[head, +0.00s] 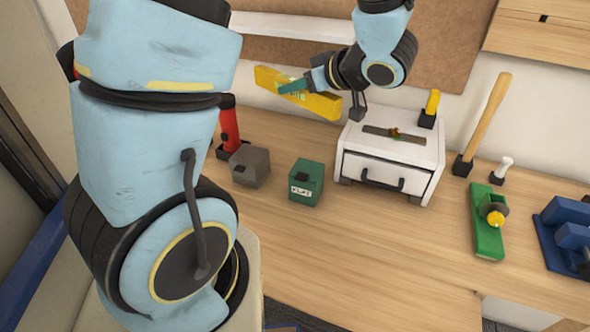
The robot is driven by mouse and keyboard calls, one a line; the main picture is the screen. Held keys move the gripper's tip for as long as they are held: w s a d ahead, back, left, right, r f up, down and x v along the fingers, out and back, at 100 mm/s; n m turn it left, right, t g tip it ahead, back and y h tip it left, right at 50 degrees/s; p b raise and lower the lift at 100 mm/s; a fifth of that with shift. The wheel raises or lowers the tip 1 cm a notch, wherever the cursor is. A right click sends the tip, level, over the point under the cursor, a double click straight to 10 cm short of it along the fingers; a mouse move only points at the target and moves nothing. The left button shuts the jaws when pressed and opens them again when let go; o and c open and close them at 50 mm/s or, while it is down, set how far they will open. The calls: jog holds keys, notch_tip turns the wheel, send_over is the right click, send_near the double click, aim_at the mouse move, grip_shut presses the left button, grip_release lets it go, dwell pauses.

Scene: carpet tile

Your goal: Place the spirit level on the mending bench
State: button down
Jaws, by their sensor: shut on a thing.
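The yellow spirit level (318,103) is held in the air above the back of the wooden bench (345,255), tilted down toward the right. My gripper (295,87) is shut on it, with a teal finger across its near face. The level is clear of the bench top, left of and behind the white drawer box. The gripper's far finger is hidden behind the level.
A white drawer box (412,160) stands at the back. A grey block (250,167), a green box (306,182), a red-handled tool (229,125), a mallet (490,115), a green plane (487,225) and a blue vise (570,235) occupy the bench. The front middle is clear.

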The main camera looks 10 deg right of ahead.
notch_tip(320, 180, down, 10)
jog(key=shift+p, duration=0.4)
jog(key=shift+f, duration=0.15)
jog(key=shift+f, duration=0.5)
jog(key=c, duration=0.6)
grip_release()
jog(key=shift+c, duration=0.2)
jog(key=shift+r, duration=0.1)
